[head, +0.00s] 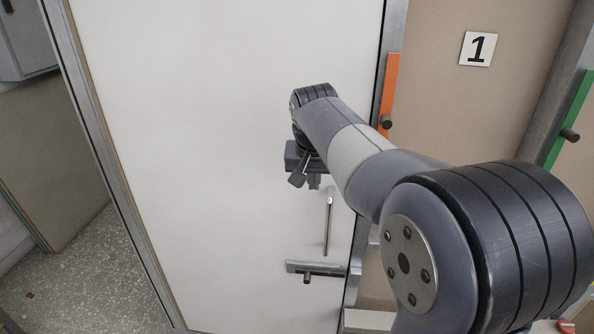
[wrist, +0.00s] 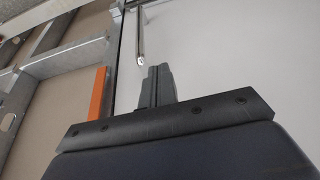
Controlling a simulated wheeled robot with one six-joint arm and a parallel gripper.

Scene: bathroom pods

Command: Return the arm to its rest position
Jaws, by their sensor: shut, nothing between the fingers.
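My arm reaches from the lower right of the head view up toward the middle. My gripper (head: 314,184) is at its far end, in front of a white door panel (head: 220,120). In the wrist view my gripper (wrist: 159,70) has its fingers together, with nothing between them. A slim metal bar handle (head: 328,226) on the door appears below the gripper in the head view. The handle (wrist: 140,38) also shows just beyond the fingertips in the wrist view. I cannot tell the exact gap, but the fingers do not hold it.
A metal latch (head: 308,270) sits low on the door. An orange strip (head: 390,90) and a green strip (head: 568,120) with dark knobs stand on the right. A sign "1" (head: 478,49) is on the beige panel. Speckled floor (head: 90,275) is open at lower left.

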